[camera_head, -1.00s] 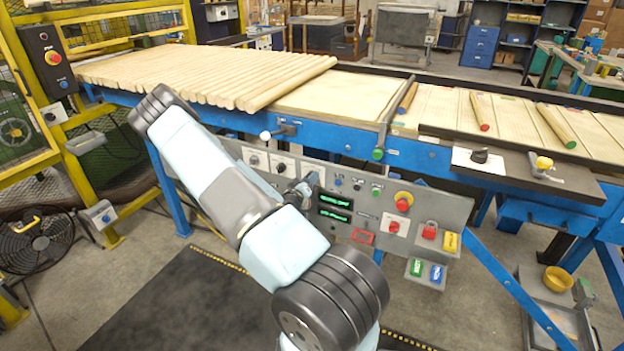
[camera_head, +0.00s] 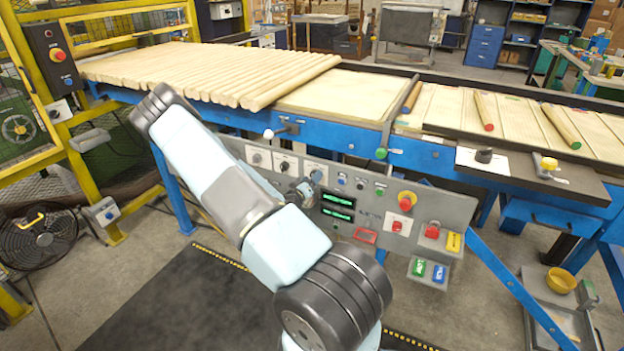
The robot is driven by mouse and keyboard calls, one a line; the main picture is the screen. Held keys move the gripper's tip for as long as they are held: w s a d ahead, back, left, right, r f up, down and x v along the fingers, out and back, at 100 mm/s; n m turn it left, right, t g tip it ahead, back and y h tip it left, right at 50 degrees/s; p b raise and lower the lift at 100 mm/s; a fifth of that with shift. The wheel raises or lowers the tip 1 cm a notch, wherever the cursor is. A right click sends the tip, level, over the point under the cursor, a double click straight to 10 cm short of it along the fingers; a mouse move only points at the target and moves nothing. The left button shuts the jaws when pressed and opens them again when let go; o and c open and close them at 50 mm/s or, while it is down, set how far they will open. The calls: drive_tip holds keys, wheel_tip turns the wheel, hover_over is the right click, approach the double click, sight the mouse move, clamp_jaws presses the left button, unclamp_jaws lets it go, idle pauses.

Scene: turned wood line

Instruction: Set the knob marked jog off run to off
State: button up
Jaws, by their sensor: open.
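A grey control panel (camera_head: 378,209) hangs under the front of the blue line. Along its upper left are small knobs on white plates: a grey one (camera_head: 257,158), a dark one (camera_head: 284,166) and a blue-grey one (camera_head: 317,175). Their markings are too small to read, so I cannot tell which is jog off run. My gripper (camera_head: 304,192) shows only in part past my forearm. It is open, just below and left of the blue-grey knob in the picture. Whether it touches the knob cannot be told.
A black knob (camera_head: 484,155) sits on the bench at right. Wooden rods (camera_head: 210,72) lie on the line above.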

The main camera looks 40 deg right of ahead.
drive_tip(key=v, duration=1.3)
drive_tip(key=shift+a, duration=0.2)
drive_tip(key=shift+w+f, duration=0.1)
